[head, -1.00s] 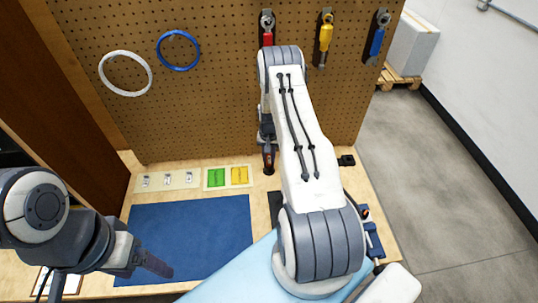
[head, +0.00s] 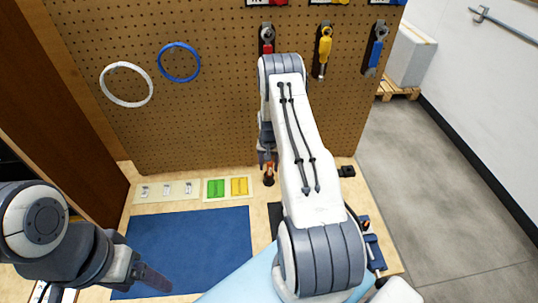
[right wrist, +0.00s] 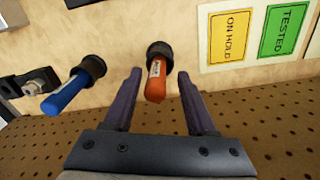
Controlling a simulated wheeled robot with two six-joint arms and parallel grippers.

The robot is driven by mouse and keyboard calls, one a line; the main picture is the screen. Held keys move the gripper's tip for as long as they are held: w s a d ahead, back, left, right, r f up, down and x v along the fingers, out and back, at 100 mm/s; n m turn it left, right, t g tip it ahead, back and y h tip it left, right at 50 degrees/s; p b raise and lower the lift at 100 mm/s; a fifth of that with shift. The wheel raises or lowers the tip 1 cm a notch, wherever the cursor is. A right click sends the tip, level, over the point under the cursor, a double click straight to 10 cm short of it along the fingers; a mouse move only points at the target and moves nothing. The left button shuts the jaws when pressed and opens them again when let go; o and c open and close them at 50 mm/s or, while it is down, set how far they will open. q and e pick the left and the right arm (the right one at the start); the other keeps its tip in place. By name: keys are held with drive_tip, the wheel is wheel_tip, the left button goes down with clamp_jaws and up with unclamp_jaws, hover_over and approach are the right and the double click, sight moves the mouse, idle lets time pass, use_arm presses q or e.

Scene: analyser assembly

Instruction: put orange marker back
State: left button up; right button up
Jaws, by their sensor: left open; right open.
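The orange marker (right wrist: 157,82) stands with its lower end in a round black holder (right wrist: 159,50) on the table, in the right wrist view. In the head view the orange marker (head: 269,170) is small, at the foot of the pegboard. My right gripper (right wrist: 160,74) is open, with one finger on each side of the marker and a visible gap to both. In the head view my right gripper (head: 267,158) is partly hidden by my own arm. My left gripper (head: 152,279) is open and empty over the blue mat's near left corner.
A blue marker (right wrist: 65,95) stands in another black holder beside the orange one. Yellow and green labels (head: 228,187) lie left of the right gripper. The pegboard (head: 210,110), with rings and hanging tools, rises close behind. The blue mat (head: 195,245) is clear.

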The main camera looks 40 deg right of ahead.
wheel_tip(320, 180, up, 10)
drive_tip(key=shift+f+b, duration=0.25)
drive_tip(key=shift+b, duration=0.95)
drive_tip(key=shift+r, duration=0.6)
drive_tip(key=shift+a+r, duration=0.15)
drive_tip(key=shift+a, duration=0.1)
drive_tip(key=s+a+r+n, duration=0.25)
drive_tip(key=a+r, duration=0.25)
drive_tip(key=a, duration=0.4)
drive_tip(key=s+a+r+n, duration=0.1)
drive_tip(key=a+r+n, duration=0.25)
drive_tip(key=a, duration=0.55)
drive_tip(key=s+a+r+n, duration=0.1)
drive_tip(key=a+r+n, duration=0.1)
drive_tip(key=a+r, duration=0.55)
drive_tip(key=s+a+r+n, duration=0.1)
drive_tip(key=s+a+n, duration=0.1)
drive_tip(key=s+a, duration=0.2)
drive_tip(key=s+a+r+n, duration=0.1)
drive_tip(key=s+a+n, duration=0.2)
drive_tip(key=s, duration=0.8)
drive_tip(key=s+a+r+n+y, duration=0.1)
drive_tip(key=s+a+n, duration=0.2)
drive_tip(key=s+a, duration=0.2)
drive_tip(key=s, duration=0.3)
drive_tip(key=shift+s, duration=0.25)
